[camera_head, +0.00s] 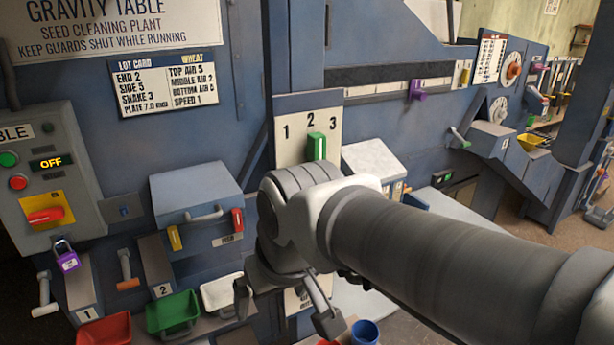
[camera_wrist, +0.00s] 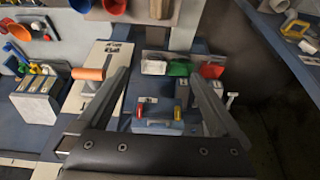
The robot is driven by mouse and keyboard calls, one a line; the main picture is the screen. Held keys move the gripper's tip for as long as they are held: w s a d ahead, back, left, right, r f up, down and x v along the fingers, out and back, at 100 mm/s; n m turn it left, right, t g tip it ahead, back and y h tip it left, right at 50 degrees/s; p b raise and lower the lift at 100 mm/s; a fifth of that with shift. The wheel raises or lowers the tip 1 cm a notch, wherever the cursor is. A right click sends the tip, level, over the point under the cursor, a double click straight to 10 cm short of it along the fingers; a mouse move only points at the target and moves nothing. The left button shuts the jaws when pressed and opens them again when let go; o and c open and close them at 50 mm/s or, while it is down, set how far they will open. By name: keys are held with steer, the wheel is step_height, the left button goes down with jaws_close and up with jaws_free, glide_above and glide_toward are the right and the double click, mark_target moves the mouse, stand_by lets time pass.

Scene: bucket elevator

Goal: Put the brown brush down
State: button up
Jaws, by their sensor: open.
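I cannot pick out the brown brush for certain in either view. A brown upright piece (camera_wrist: 160,8) is cut off by the top edge of the wrist view, and I cannot tell what it is. My gripper (camera_wrist: 158,76) is open, with its two fingers spread and nothing visible held between them. In the head view my gripper (camera_head: 285,310) is low in the middle, in front of the blue machine. My arm hides part of the machine there.
A red tray (camera_head: 104,331), a green tray (camera_head: 173,312) and a white tray (camera_head: 222,292) stand below the handled box (camera_head: 196,194). A blue cup (camera_head: 365,332) is at the bottom edge. An orange cylinder (camera_wrist: 88,73) lies left of my fingers in the wrist view.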

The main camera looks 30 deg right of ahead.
steer(key=shift+s+d+r+t, duration=0.1)
steer(key=shift+s+r+t, duration=0.4)
steer(key=shift+s+r, duration=0.6)
steer(key=shift+f, duration=0.15)
stand_by(0.5)
